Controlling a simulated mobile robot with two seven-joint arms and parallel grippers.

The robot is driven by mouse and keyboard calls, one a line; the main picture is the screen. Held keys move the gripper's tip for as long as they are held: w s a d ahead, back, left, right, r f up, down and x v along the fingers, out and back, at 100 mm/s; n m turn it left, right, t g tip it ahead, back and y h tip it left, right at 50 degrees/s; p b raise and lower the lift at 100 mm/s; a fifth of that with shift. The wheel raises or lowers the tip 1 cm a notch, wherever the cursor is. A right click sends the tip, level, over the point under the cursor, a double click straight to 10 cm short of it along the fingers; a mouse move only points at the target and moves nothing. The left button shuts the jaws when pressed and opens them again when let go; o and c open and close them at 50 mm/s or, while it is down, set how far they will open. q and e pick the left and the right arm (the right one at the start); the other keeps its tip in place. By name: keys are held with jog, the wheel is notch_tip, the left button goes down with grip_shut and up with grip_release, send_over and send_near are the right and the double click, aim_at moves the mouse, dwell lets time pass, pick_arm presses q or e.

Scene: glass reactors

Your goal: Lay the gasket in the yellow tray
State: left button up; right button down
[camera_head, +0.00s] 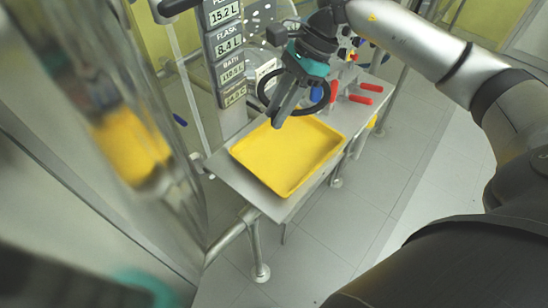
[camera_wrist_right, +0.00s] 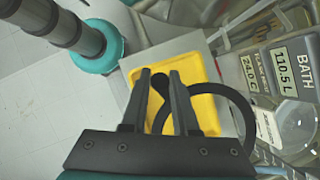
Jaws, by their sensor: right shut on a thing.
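The gasket is a black ring (camera_head: 260,93) held at my right gripper (camera_head: 279,121), in the air above the back edge of the yellow tray. In the right wrist view the gasket (camera_wrist_right: 244,108) loops out to the right from between the fingers of the right gripper (camera_wrist_right: 160,73), which are shut on its near side. The yellow tray (camera_head: 285,163) is shallow, looks empty and lies on a metal bench; it also shows behind the fingers in the right wrist view (camera_wrist_right: 207,72). My left gripper's fingers are not visible.
The metal bench (camera_head: 232,178) has a narrow bare margin around the tray. Red-handled parts (camera_head: 360,99) stand at its back right. A panel with readouts (camera_head: 226,45) rises behind the tray. A blurred glass vessel with yellow content (camera_head: 130,145) is close on the left.

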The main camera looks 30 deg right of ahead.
jog(key=f+b, duration=0.1)
jog(key=f, duration=1.3)
jog(key=shift+d+f, duration=0.1)
jog(key=shift+d, duration=0.1)
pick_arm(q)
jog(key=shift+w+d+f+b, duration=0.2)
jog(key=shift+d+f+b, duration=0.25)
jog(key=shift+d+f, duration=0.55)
pick_arm(e)
jog(key=shift+f, duration=2.5)
jog(key=shift+f, duration=0.15)
jog(key=c, duration=0.7)
grip_release()
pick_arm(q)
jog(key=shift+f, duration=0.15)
